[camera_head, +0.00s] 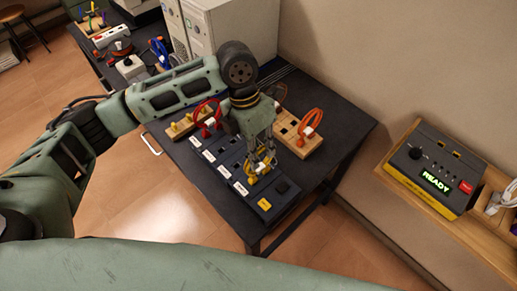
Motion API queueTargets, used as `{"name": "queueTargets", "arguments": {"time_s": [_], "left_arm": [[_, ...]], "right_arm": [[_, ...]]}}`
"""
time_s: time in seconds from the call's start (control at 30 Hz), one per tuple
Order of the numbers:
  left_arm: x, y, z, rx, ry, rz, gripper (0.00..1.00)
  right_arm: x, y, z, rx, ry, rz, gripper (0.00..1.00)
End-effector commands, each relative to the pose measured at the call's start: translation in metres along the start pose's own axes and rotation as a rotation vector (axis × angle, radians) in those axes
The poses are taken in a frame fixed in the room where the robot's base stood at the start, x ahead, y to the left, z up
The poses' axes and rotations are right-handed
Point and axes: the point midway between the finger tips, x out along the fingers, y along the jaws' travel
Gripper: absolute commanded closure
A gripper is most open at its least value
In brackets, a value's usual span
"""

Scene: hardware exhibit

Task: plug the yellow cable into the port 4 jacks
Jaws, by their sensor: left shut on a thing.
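A yellow cable (252,168) shows between and below the fingers of my left gripper (262,161), which is shut on it. The gripper points down over the near part of a dark jack panel (283,187) on a black table. The label text is too small to read, so I cannot tell which jacks are port 4. The gripper hides the jacks beneath it, and I cannot tell whether the cable's plugs touch the panel. My right gripper is not in view.
A red cable (206,112) stands on a wooden block left of the gripper. An orange cable (313,119) stands on a wooden holder (290,127) to the right. A box reading READY (432,168) sits on a wooden shelf at right. White computer cases (237,28) stand behind.

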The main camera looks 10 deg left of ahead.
Motion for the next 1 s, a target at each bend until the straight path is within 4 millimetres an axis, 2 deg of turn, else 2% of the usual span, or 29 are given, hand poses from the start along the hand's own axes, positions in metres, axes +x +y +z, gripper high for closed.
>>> {"name": "queueTargets", "arguments": {"time_s": [0.33,0.37,0.57,0.8,1.0], "left_arm": [[0.0000,0.0001,0.0000,0.000,0.000,0.000,1.00],[0.0000,0.0000,0.0001,0.000,0.000,0.000,0.87],[0.0000,0.0000,0.0001,0.000,0.000,-0.001,0.70],[0.0000,0.0000,0.0001,0.000,0.000,0.000,0.68],[0.0002,0.0000,0.0000,0.000,0.000,0.000,0.50]], "right_arm": [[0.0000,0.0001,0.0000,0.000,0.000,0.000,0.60],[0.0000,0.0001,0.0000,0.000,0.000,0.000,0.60],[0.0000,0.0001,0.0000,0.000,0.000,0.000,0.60],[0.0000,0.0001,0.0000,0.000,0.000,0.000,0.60],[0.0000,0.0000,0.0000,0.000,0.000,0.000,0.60]]}}
